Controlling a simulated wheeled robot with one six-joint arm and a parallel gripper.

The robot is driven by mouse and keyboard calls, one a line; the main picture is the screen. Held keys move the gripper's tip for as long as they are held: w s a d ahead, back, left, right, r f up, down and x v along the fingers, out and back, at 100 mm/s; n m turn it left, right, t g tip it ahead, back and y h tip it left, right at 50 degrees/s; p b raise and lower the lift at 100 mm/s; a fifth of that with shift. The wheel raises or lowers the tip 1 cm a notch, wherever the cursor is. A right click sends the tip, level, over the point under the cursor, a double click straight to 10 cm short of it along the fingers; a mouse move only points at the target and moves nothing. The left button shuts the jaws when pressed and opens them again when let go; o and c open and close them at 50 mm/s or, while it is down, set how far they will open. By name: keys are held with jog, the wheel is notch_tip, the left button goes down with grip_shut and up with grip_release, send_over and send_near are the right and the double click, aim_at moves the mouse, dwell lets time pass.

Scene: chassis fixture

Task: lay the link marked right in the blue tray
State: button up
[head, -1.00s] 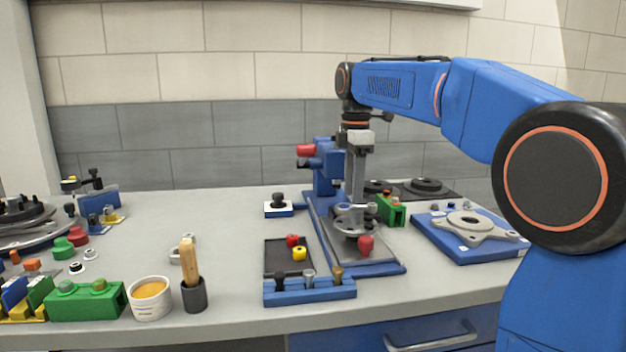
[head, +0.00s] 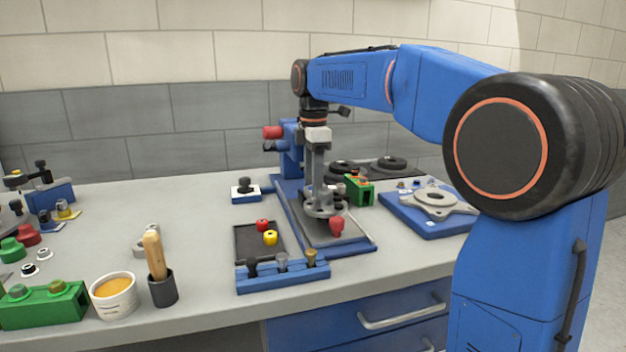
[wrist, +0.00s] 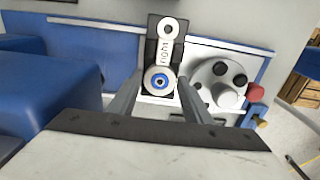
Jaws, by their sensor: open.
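The link marked right (wrist: 162,62) is pale, with a ring at its far end and a blue-centred disc at its near end. In the wrist view it rests over a black and white block between my fingers. My gripper (wrist: 160,84) is open, with one finger on each side of the link. In the head view my gripper (head: 319,194) points down over a long blue-rimmed tray (head: 353,248) with a grey floor. The link cannot be made out there.
A grey disc with holes (wrist: 207,74) and a red knob (head: 337,226) stand close by. A green block (head: 360,190) is behind. A blue plate with a grey bracket (head: 432,225) lies right. A black tray (head: 245,243) and a blue knob rack (head: 285,276) are left and in front.

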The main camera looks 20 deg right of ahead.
jog(key=shift+c, duration=0.7)
jog(key=c, duration=0.5)
jog(key=shift+c, duration=0.2)
jog(key=shift+r, duration=0.1)
jog(key=shift+r, duration=0.95)
jog(key=shift+r, duration=1.5)
